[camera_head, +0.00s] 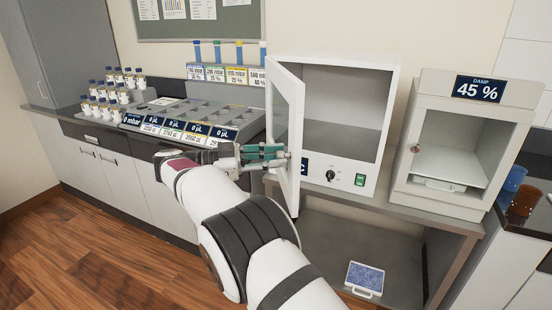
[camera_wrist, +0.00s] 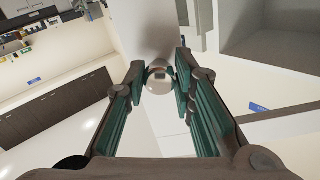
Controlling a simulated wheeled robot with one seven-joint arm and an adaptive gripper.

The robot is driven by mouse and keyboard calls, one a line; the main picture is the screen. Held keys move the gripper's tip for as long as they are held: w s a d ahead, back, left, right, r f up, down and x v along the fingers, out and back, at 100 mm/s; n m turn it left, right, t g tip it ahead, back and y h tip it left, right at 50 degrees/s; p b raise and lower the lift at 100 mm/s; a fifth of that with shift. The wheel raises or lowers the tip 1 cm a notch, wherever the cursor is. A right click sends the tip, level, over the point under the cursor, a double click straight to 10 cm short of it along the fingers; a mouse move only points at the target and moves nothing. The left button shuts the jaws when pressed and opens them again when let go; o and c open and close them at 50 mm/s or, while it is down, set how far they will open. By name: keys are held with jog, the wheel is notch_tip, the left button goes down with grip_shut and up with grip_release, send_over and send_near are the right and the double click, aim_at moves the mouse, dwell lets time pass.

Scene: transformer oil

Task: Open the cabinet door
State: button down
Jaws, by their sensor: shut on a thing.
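The white cabinet (camera_head: 391,115) stands on the bench in the middle, with a dark knob, a green switch and an empty-looking interior. Its door (camera_head: 296,188), with a glass pane, is swung outward on the left side and stands well open. My gripper (camera_head: 284,156) is at the outer face of the door near its free edge. In the wrist view my gripper (camera_wrist: 162,90) has its green-padded fingers closed around the round, shiny door knob (camera_wrist: 159,79). The door also shows behind the knob in the wrist view (camera_wrist: 148,35).
To the right stands a second cabinet (camera_head: 507,87) marked 45 %, with its front apparently closed. A rack of bottles (camera_head: 115,95) and a tray station (camera_head: 190,118) are on the left bench. A blue-topped scale-like item (camera_head: 366,278) lies on the lower shelf. Floor (camera_head: 90,250) at left is clear.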

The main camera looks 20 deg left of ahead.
aim_at(292, 117)
jog(key=c, duration=1.3)
grip_release()
jog(key=shift+c, duration=0.2)
jog(key=shift+r, duration=0.1)
notch_tip(292, 117, up, 10)
jog(key=shift+f, duration=0.1)
